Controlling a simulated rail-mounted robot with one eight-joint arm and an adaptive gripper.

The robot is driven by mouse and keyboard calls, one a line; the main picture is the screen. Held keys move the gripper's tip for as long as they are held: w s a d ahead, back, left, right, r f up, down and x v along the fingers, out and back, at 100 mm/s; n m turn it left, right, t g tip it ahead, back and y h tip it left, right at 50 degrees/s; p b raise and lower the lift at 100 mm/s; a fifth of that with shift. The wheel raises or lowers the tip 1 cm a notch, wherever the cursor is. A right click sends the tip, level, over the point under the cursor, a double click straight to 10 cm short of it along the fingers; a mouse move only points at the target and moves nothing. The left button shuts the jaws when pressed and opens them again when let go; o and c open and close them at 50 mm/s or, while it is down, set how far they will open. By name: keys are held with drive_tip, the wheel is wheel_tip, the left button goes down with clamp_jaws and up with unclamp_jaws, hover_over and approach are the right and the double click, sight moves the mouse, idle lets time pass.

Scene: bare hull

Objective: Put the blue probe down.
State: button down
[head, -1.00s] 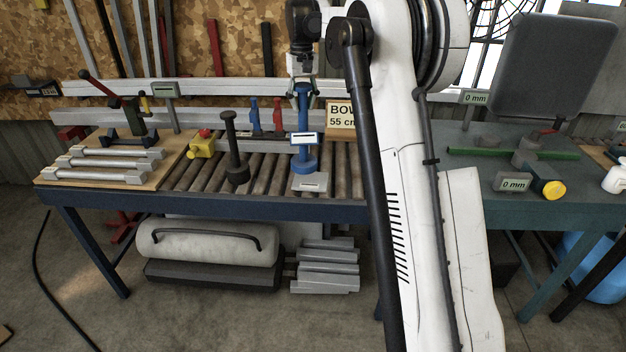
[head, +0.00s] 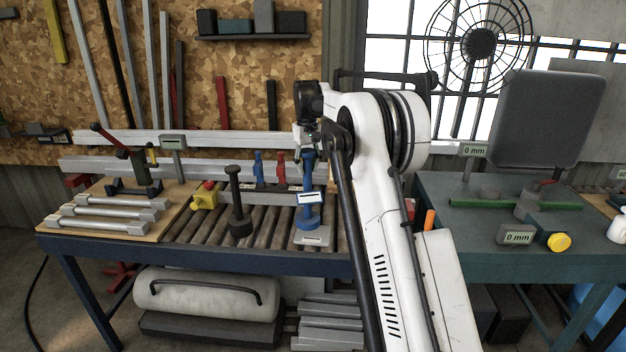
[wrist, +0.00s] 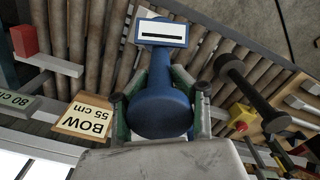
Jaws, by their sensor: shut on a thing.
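The blue probe (head: 308,205) stands upright at the right part of the roller bench (head: 270,257). A white label plate is on its front, and a grey labelled block (head: 313,236) sits at its foot. My gripper (head: 308,140) is at the probe's top, partly hidden by my arm in the head view. In the wrist view the green fingers of my gripper (wrist: 160,112) close on both sides of the blue probe (wrist: 158,90). Whether the probe's base touches the surface below is hard to tell.
A dark post (head: 237,205) and yellow box with a red button (head: 204,196) stand left of the probe. Small blue (head: 258,168) and red (head: 281,168) pieces stand behind. A BOW 55 cm sign (wrist: 85,118) is close to my gripper. Bare rollers lie between post and probe.

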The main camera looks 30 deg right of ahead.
sight(308, 190)
drive_tip(key=shift+w+d+f+p, duration=0.15)
drive_tip(key=shift+d+f, duration=0.25)
drive_tip(key=shift+f, duration=0.5)
drive_tip(key=shift+w+d+f+p, duration=0.15)
drive_tip(key=shift+d+f, duration=0.2)
drive_tip(key=shift+f, duration=0.55)
drive_tip(key=shift+d+f+p, duration=0.15)
drive_tip(key=shift+d+f, duration=0.25)
drive_tip(key=shift+f, duration=0.65)
drive_tip(key=c, duration=1.3)
unclamp_jaws()
